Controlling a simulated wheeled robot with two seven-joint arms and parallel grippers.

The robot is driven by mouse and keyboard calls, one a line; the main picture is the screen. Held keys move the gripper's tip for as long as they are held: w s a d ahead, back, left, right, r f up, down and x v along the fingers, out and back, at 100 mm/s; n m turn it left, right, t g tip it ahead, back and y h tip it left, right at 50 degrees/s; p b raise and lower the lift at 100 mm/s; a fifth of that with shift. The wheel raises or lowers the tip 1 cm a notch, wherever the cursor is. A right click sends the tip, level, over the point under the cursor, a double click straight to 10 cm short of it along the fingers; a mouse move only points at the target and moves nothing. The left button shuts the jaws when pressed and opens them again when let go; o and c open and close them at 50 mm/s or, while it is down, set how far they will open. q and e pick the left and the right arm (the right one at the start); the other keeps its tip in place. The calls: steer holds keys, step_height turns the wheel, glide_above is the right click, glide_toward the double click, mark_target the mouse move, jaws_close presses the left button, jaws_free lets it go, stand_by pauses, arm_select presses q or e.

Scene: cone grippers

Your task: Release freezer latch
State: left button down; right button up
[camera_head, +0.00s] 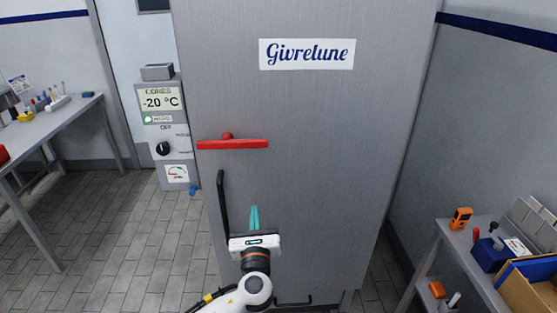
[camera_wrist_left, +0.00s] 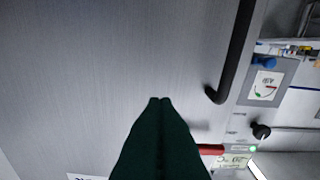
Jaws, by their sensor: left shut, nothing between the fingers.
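The freezer (camera_head: 310,120) is a tall grey metal cabinet with a "Givrelune" label. Its red latch bar (camera_head: 233,144) lies level across the left part of the door, with a round red knob at its middle. In the left wrist view part of the red bar (camera_wrist_left: 211,149) shows low, partly hidden behind the fingers. A black vertical handle (camera_head: 223,205) is below the bar; it also shows in the left wrist view (camera_wrist_left: 236,50). My left gripper (camera_head: 254,208) is shut and empty, in front of the door, below the latch and right of the handle. My right gripper is out of view.
A control panel (camera_head: 163,125) reading -20 °C stands left of the freezer. A workbench (camera_head: 55,112) with small items is at the left. A table (camera_head: 452,241) with an orange device, a blue box and a cardboard box is at the right. Tiled floor is open at the left.

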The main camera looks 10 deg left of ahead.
mark_target(233, 142)
arm_select(q)
steer(key=shift+m+t, duration=0.6)
steer(key=shift+t, duration=0.1)
steer(key=r, duration=0.1)
steer(key=d+r, duration=0.1)
steer(key=r, duration=0.2)
steer(key=shift+s+d+r, duration=0.2)
steer(key=shift+d, duration=0.1)
steer(key=shift+w, duration=0.15)
steer(key=p+x, duration=0.1)
steer(key=x, duration=0.2)
steer(key=p+x, duration=0.1)
steer(key=x, duration=0.3)
steer(key=p+x, duration=0.1)
steer(key=x, duration=0.2)
steer(key=shift+a+r, duration=0.1)
steer(key=shift+r, duration=0.35)
step_height(233, 142, up, 3)
steer(key=shift+r+p, duration=0.1)
steer(key=shift+p, duration=0.95)
